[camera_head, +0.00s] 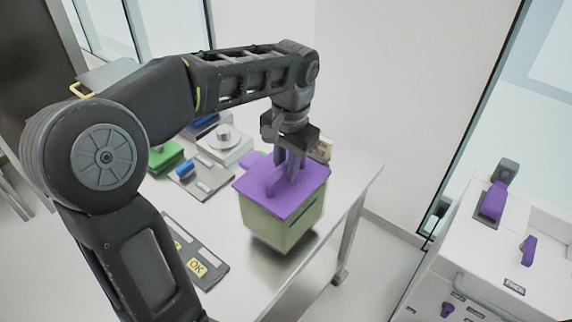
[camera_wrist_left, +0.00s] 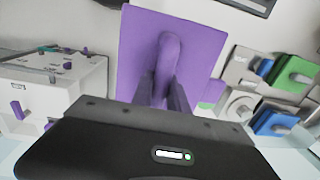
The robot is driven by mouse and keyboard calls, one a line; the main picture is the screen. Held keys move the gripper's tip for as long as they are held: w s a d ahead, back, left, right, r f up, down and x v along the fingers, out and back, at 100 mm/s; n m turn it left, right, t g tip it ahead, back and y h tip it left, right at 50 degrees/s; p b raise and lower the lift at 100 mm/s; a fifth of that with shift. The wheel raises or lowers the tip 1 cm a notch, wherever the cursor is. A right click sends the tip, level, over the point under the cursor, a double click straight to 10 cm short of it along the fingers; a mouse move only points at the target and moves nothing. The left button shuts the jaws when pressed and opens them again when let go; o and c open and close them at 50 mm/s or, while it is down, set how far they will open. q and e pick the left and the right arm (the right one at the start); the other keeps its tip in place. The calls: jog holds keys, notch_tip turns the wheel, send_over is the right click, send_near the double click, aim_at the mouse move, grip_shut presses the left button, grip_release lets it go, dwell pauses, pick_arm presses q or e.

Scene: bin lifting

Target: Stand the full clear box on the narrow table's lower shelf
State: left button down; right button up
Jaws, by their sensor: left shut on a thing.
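The box (camera_head: 280,222) has a see-through greenish body and a purple lid (camera_head: 255,188) with a handle on top. My left gripper (camera_head: 284,178) comes down from above and is shut on the lid's handle. The box hangs over the right part of the steel table (camera_head: 345,180), with a dark patch beneath it; any gap under it is hard to judge. In the left wrist view the purple lid (camera_wrist_left: 205,45) fills the middle, with the handle (camera_wrist_left: 170,55) between the fingers (camera_wrist_left: 163,90). The table's lower shelf is not clearly seen. My right gripper is out of view.
On the table are a panel with a yellow OK label (camera_head: 197,267), a round-topped scale-like device (camera_head: 225,140), and green (camera_head: 163,157) and blue items. A white cabinet (camera_head: 480,270) with purple handles stands at the right, across a floor gap (camera_head: 385,255).

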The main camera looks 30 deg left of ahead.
pick_arm(q)
jog(key=shift+f, duration=1.7)
jog(key=c, duration=1.3)
grip_release()
jog(key=shift+f, duration=0.1)
